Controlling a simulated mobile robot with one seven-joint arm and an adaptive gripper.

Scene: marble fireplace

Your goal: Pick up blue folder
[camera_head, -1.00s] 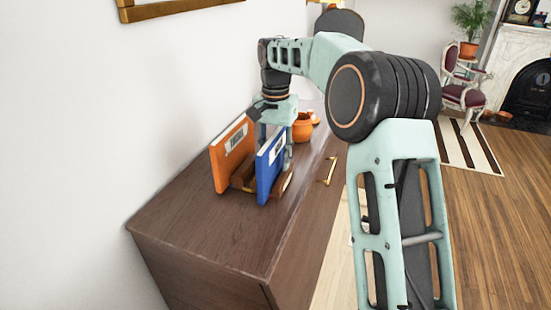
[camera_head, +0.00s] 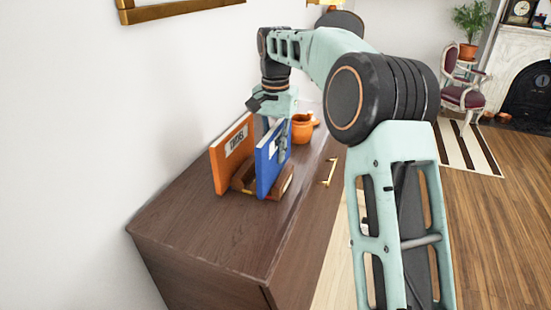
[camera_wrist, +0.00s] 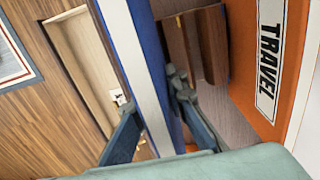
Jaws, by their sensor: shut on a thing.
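The blue folder (camera_head: 266,171) stands upright on the dark wooden cabinet, at the right side of a small brown wooden holder (camera_head: 243,177). In the wrist view the blue folder (camera_wrist: 150,60) runs between my two fingers, with its pale page edge facing the camera. My gripper (camera_wrist: 160,112) is shut on it, one finger on each side. In the head view my gripper (camera_head: 276,128) comes down from above onto the folder's upper part.
An orange folder (camera_head: 231,154) labelled "TRAVEL" in the wrist view stands left of the blue one, near the wall. An orange pot (camera_head: 303,129) stands behind. The cabinet top (camera_head: 215,225) is clear toward the front.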

